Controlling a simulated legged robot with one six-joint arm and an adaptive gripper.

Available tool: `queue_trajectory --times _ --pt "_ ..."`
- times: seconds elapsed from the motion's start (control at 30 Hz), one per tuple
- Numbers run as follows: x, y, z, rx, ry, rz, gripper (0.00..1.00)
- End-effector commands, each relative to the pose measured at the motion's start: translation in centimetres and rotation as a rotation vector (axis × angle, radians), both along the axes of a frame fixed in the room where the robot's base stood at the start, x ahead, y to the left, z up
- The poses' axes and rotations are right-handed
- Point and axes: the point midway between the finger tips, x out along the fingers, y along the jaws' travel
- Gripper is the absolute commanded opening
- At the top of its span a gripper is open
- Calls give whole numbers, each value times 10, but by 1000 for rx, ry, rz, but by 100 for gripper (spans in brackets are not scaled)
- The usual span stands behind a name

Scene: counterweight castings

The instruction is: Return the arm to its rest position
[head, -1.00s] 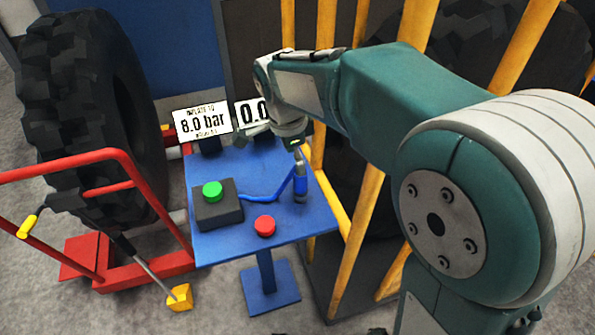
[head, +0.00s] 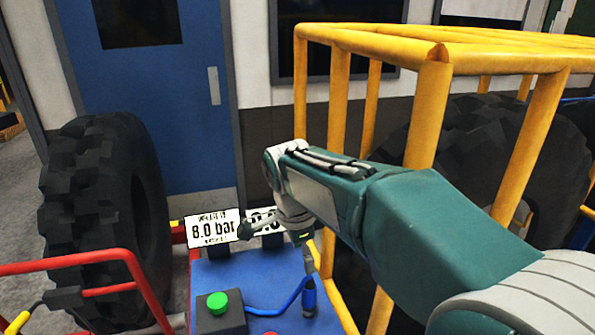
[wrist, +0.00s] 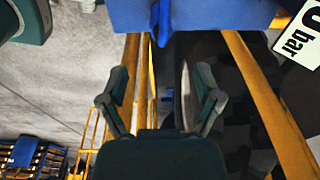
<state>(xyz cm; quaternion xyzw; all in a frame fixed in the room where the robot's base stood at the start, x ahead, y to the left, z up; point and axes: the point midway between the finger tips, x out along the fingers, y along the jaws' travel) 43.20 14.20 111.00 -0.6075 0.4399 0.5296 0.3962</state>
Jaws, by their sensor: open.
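My teal and white arm (head: 400,212) reaches from the lower right toward the blue stand in the head view. It is bent at the wrist, and its end hangs over the stand's back edge. My gripper shows in the wrist view (wrist: 161,82) with its two fingers spread apart and nothing between them. In the head view the gripper is small and partly hidden by the wrist. The blue inflator nozzle (head: 308,297) stands upright on the stand below it, apparently not held.
A blue stand (head: 262,300) carries a green button (head: 217,302) and the 8.0 bar sign (head: 213,228). A yellow cage (head: 432,110) stands close beside my arm. A large tyre (head: 105,215) on a red trolley (head: 125,262) is at left. A blue door (head: 140,105) stands behind.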

Motion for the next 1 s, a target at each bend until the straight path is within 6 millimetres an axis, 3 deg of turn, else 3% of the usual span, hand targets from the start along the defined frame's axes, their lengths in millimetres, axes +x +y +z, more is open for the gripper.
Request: queue_trajectory --times 0.23,0.5,0.8,1.0 --pt "-42 -51 21 32 -70 298 83" --pt "-103 -99 24 -15 -182 709 83" --pt "-165 -133 4 -174 -288 1119 83" --pt "-180 -140 -6 -243 -304 1242 83"
